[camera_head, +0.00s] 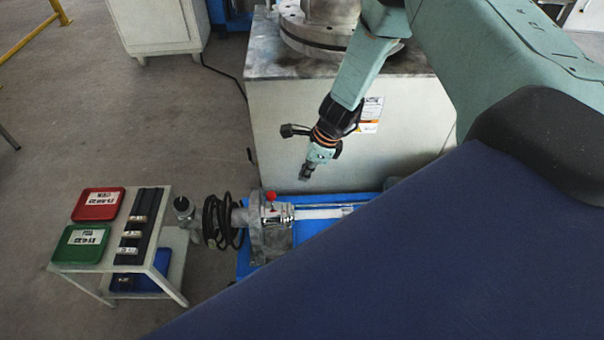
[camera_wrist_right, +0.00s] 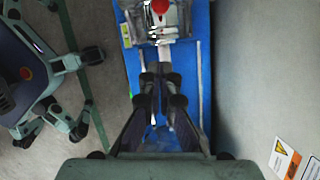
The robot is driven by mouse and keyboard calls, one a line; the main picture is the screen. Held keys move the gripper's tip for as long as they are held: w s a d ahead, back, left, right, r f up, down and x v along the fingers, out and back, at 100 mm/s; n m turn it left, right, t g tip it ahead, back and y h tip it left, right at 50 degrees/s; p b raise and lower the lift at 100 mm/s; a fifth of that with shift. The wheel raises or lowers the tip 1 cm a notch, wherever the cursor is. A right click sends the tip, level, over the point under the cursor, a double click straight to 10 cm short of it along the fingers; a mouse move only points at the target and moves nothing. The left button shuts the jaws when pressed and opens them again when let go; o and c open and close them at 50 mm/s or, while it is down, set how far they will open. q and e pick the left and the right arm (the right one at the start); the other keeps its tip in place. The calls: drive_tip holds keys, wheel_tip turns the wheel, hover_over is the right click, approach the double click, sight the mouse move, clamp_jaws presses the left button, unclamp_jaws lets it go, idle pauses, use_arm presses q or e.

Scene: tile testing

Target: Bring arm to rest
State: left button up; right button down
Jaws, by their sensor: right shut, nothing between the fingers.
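My right arm comes in from the upper right in the head view, and its gripper (camera_head: 306,173) points down above the blue bench, in front of the large white cabinet. In the right wrist view the two dark fingers of the right gripper (camera_wrist_right: 161,72) are together with nothing between them. Below them is the blue bench (camera_wrist_right: 202,20) with a metal test fixture (camera_wrist_right: 172,22) that has a red knob. The gripper is apart from the fixture. My left gripper is not in the head view.
A small table (camera_head: 178,262) at lower left carries a red tray (camera_head: 98,196), a green tray (camera_head: 70,254) and a dark rack (camera_head: 138,225) with several small pieces. The white cabinet (camera_head: 290,130) stands close behind the gripper. Open floor (camera_head: 120,120) lies to the left.

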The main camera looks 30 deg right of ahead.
drive_tip(key=shift+r, duration=0.45)
drive_tip(key=shift+s+d, duration=0.1)
drive_tip(key=s+a+n+h, duration=0.1)
drive_tip(key=s+a+n, duration=0.2)
drive_tip(key=s+n, duration=0.5)
drive_tip(key=s+a+f+n+g+h, duration=0.1)
drive_tip(key=s+a+n, duration=0.2)
drive_tip(key=s+n, duration=0.6)
drive_tip(key=s+a+n+g, duration=0.1)
drive_tip(key=s+a+n, duration=0.3)
drive_tip(key=s+n, duration=0.4)
drive_tip(key=s+p, duration=0.1)
drive_tip(key=s, duration=0.4)
drive_tip(key=shift+s+f+n+h, duration=0.15)
drive_tip(key=shift+s+n+h, duration=0.15)
drive_tip(key=shift+h, duration=0.1)
